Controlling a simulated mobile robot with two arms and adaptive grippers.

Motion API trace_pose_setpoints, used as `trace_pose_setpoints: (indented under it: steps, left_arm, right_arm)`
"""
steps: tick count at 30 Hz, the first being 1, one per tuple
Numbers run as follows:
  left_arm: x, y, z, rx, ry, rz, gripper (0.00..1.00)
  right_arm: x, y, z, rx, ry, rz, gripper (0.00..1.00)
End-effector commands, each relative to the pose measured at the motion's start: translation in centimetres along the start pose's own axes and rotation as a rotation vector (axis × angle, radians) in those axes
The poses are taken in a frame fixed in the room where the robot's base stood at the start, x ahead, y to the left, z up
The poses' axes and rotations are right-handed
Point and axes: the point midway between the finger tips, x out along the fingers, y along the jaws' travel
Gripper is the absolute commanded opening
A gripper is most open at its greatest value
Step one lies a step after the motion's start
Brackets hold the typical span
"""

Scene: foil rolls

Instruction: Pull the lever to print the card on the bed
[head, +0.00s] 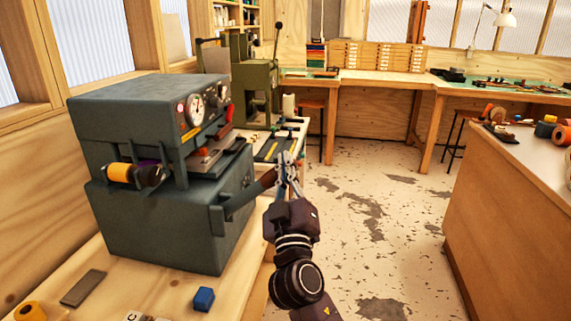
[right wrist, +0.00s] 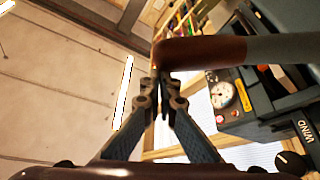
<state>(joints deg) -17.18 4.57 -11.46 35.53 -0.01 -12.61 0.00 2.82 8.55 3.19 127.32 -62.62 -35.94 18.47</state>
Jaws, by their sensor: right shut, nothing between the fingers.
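The dark grey foil press (head: 165,105) stands on the bench at the left, with dials on its front. Its lever (head: 242,197) sticks out to the right from the press's side. In the right wrist view the lever's brown handle (right wrist: 205,50) crosses just beyond my right fingertips (right wrist: 160,85). My right gripper (head: 288,165) is at the handle end of the lever, shut with nothing between the fingers. I cannot tell whether it touches the handle. The bed (head: 222,156) shows at the press's front; I cannot make out a card on it. My left gripper is not in view.
An orange-yellow foil roll (head: 120,173) is on the press's left side. A blue block (head: 204,299) and a grey bar (head: 83,288) lie on the near bench. A green machine (head: 257,85) stands behind. The floor (head: 370,205) to the right is clear.

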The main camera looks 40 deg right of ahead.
Motion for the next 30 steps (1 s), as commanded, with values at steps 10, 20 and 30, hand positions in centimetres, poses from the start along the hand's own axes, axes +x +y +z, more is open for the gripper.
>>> trace_pose_setpoints:
  steps: [10,20,30]
  left_arm:
    - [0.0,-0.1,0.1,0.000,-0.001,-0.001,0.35]
    - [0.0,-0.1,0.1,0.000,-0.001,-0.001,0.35]
    - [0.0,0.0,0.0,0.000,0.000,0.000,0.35]
  right_arm:
    - [0.0,0.0,0.2,-0.002,-0.004,0.000,0.00]
    - [-3.3,-0.2,0.3,0.002,-0.008,-0.004,0.00]
    - [-9.2,-0.1,0.1,-0.001,-0.005,-0.002,0.00]
